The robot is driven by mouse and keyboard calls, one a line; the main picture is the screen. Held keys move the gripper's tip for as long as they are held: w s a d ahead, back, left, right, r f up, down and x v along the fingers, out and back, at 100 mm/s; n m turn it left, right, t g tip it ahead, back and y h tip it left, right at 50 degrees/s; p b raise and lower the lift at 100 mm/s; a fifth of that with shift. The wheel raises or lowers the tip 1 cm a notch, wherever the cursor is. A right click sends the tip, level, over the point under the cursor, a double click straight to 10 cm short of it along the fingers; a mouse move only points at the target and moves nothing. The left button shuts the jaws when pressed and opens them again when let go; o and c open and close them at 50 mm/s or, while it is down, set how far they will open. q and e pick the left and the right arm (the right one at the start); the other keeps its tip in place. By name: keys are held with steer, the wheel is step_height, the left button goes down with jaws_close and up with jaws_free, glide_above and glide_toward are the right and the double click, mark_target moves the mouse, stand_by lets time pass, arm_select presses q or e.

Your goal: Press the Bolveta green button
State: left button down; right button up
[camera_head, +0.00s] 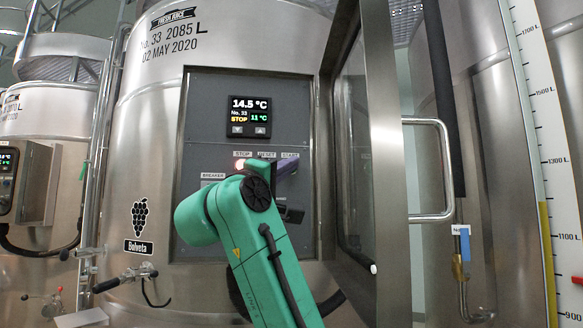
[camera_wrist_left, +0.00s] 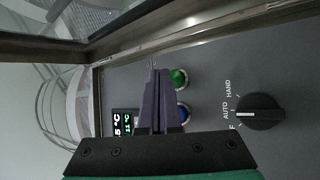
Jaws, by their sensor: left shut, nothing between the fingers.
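The Bolveta vat (camera_head: 140,90) carries a grape logo and a grey control panel (camera_head: 215,130). In the head view, labels STOP, RESET and START sit above the button row; my arm and gripper hide most of it. In the left wrist view the green button (camera_wrist_left: 179,78) shows right beside my purple fingers, with the blue button (camera_wrist_left: 185,112) partly behind them. My left gripper (camera_head: 288,167) is shut and empty at the panel, near the START label. Its fingertips (camera_wrist_left: 158,72) look close to the green button; contact cannot be told. My right gripper is out of view.
The panel's open door (camera_head: 385,150) stands just right of the panel, close to my left arm. A display (camera_head: 249,116) reads 14.5 °C and STOP. A black AUTO/HAND knob (camera_wrist_left: 262,114) sits beside the buttons. A pipe valve (camera_head: 125,277) projects at lower left.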

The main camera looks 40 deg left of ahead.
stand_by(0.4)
arm_select(q)
steer(key=shift+w+a, duration=0.25)
steer(key=shift+a, duration=0.1)
steer(key=shift+w+a, duration=0.25)
steer(key=shift+a, duration=0.05)
stand_by(0.7)
steer(key=shift+s+d, duration=0.45)
steer(key=shift+d, duration=0.1)
